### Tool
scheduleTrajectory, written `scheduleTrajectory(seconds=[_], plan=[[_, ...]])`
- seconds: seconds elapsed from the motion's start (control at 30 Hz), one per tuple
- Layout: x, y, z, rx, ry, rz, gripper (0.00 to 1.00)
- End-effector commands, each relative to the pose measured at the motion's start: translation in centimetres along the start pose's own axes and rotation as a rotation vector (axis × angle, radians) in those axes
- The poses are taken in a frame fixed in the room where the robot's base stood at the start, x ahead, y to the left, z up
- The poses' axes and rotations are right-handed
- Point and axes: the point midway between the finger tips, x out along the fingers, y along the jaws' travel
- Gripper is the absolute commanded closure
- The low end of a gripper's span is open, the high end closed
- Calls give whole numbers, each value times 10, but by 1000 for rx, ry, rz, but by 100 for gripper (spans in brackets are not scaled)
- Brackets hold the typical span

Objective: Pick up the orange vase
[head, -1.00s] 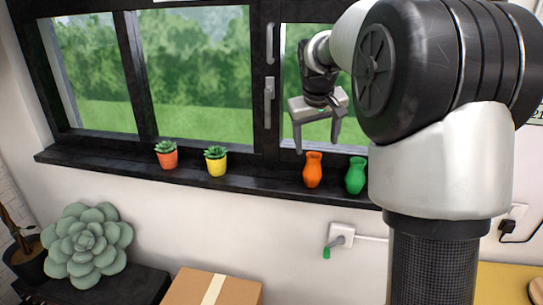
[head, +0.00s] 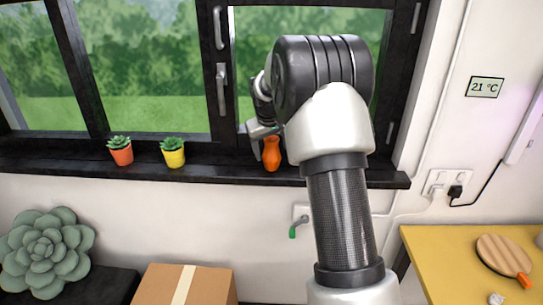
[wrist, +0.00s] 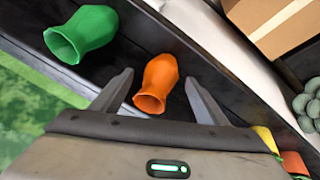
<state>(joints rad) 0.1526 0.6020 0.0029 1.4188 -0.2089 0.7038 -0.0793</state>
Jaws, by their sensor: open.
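The orange vase (head: 271,154) stands on the black window sill in the head view. In the wrist view the orange vase (wrist: 157,82) lies between the two fingers of my gripper (wrist: 158,88), with a gap on each side. My gripper is open and empty. In the head view my gripper (head: 264,133) is at the vase, mostly hidden behind my arm.
A green vase (wrist: 82,35) stands beside the orange one in the wrist view; my arm hides it in the head view. A red pot (head: 121,152) and a yellow pot (head: 173,153) with succulents stand left on the sill (head: 217,171). The window is behind.

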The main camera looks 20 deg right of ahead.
Motion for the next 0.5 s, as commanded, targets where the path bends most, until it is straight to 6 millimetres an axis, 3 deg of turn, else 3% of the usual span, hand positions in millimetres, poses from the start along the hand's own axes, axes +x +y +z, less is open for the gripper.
scheduleTrajectory(seconds=[0.23, 0.5], plan=[[37, -3, -2, 0, -3, 0, 32], [46, -3, -2, 0, -1, 0, 32]])
